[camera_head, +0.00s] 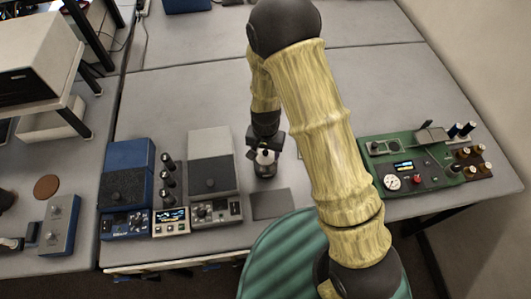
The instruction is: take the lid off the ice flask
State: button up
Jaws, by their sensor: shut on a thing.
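The ice flask (265,171) is a small dark cylinder standing upright on the grey table, right of the grey pedal-like box. Its lid (264,157) shows as a small pale spot at the top. My gripper (265,150) points down over the flask, its fingers closed around the lid. The lid appears to be on or just at the flask's top; any gap between them is too small to tell. The fingers partly hide the lid.
A grey box (211,158) and a blue box (126,174) with knobs stand left of the flask. A flat grey square (270,204) lies in front. A green control panel (424,160) is at the right. The table behind the flask is clear.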

notch_tip(320, 180, up, 27)
jog(key=b, duration=0.5)
